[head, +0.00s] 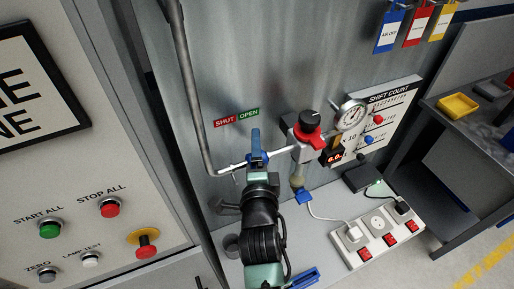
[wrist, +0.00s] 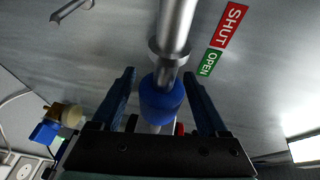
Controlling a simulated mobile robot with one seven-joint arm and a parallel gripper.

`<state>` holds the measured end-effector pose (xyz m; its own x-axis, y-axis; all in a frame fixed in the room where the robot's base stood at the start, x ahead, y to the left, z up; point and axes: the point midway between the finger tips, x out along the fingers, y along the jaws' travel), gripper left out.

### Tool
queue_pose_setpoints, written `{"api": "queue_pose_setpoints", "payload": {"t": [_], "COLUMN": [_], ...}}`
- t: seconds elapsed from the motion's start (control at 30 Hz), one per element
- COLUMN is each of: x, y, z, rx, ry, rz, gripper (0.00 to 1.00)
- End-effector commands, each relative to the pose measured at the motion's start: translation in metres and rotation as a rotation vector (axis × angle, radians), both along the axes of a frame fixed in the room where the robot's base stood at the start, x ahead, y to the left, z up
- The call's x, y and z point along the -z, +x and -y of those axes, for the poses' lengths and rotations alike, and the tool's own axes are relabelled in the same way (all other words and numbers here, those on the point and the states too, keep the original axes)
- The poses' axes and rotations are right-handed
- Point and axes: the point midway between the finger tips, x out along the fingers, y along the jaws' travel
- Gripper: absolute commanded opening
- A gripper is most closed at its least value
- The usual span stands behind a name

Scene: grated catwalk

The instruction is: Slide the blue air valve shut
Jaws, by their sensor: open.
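The blue air valve is a blue sliding sleeve (wrist: 162,98) on a silver pipe, in the wrist view. It sits toward the green OPEN label (head: 248,113) rather than the red SHUT label (head: 224,121). My gripper (wrist: 158,74) is open, with one dark blue finger on each side of the sleeve and gaps visible between fingers and sleeve. In the head view my gripper (head: 257,150) is at the pipe just below the labels, and it largely hides the sleeve there. The sleeve's near end is partly hidden by my gripper's body in the wrist view.
A regulator with a black and red knob (head: 309,123) and a gauge (head: 352,115) stand just right. A power strip (head: 377,232) lies on the ledge below. A bent grey pipe (head: 190,90) rises at left, beside the button panel (head: 95,225).

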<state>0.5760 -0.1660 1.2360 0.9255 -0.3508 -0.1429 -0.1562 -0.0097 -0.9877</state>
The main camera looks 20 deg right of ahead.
Motion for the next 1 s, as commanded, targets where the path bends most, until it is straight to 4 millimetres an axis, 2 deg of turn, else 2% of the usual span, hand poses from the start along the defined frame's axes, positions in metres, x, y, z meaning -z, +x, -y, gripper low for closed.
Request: {"api": "queue_pose_setpoints", "payload": {"t": [0.1, 0.13, 0.53, 0.7, 1.0], "x": [0.000, 0.000, 0.000, 0.002, 0.004], "y": [0.000, 0.000, 0.000, 0.000, 0.000], "z": [0.000, 0.000, 0.000, -0.003, -0.032], "rx": [0.000, 0.000, 0.000, -0.002, -0.009], "ry": [0.000, 0.000, -0.001, -0.001, -0.003], "rz": [0.000, 0.000, 0.000, 0.001, 0.000], "gripper": [0.77, 0.73, 0.01, 0.00, 0.00]}}
